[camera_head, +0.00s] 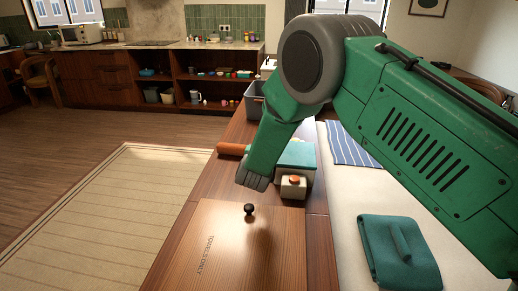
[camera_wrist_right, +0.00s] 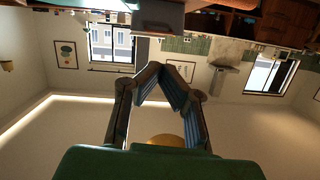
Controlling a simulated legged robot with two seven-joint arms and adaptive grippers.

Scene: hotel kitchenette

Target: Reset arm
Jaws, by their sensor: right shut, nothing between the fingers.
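My right arm (camera_head: 420,130) comes in from the right in the head view, a large green arm bent over the wooden counter. Its lower green part ends in a grey ridged piece above the counter; no fingers can be made out there. In the right wrist view my right gripper (camera_wrist_right: 163,68) has its two dark fingers with blue-grey pads angled together at the tips, with nothing between them. The room appears upside down behind it. My left gripper is in neither view.
A wooden lid (camera_head: 235,250) with a black knob (camera_head: 249,209) lies on the counter below the arm. A small box with an orange top (camera_head: 293,186), a grey bin (camera_head: 254,101), a teal folded towel (camera_head: 398,252) and a striped blue cloth (camera_head: 350,144) are near.

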